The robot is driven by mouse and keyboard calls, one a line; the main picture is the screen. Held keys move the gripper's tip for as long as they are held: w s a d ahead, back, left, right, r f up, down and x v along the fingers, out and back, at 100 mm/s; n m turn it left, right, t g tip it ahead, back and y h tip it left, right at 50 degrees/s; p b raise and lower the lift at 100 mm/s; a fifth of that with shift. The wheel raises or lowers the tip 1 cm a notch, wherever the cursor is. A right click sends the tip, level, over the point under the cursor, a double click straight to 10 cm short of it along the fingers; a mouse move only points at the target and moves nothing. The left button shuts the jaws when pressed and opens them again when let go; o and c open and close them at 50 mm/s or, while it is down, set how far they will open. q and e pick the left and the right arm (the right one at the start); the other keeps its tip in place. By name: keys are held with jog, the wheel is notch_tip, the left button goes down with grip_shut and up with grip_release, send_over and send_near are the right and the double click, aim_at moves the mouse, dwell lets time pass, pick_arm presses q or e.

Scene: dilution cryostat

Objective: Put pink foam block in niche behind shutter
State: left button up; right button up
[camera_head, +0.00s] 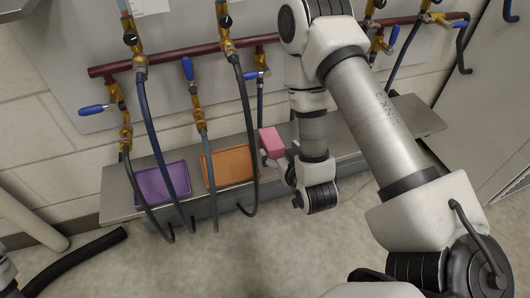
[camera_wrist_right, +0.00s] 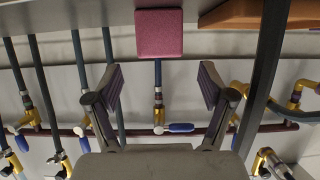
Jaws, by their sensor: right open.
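The pink foam block (camera_head: 272,142) is on the grey metal shelf, to the right of the orange tray. It also shows in the right wrist view (camera_wrist_right: 159,33), beyond the fingertips and roughly centred between them. My right gripper (camera_wrist_right: 159,84) is open and empty, its two fingers spread wide and apart from the block. In the head view, the right gripper (camera_head: 271,163) is close to the block and partly hidden by my right wrist. My left gripper is not in view. I see no shutter or niche in either view.
The shelf (camera_head: 111,183) also carries a purple tray (camera_head: 162,184) and an orange tray (camera_head: 228,166). Hoses (camera_head: 153,150) hang in front of it from a dark red pipe (camera_head: 180,57) with blue-handled valves. A black tube (camera_head: 75,262) lies on the floor. The floor before the shelf's middle is clear.

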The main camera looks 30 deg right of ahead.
aim_at(272, 139)
jog(key=b+x, duration=0.3)
jog(key=x, duration=0.4)
jog(key=shift+w+d+r, duration=0.1)
jog(key=shift+w, duration=0.15)
jog(key=shift+w+d, duration=0.1)
jog(key=shift+w, duration=0.35)
jog(key=c, duration=0.9)
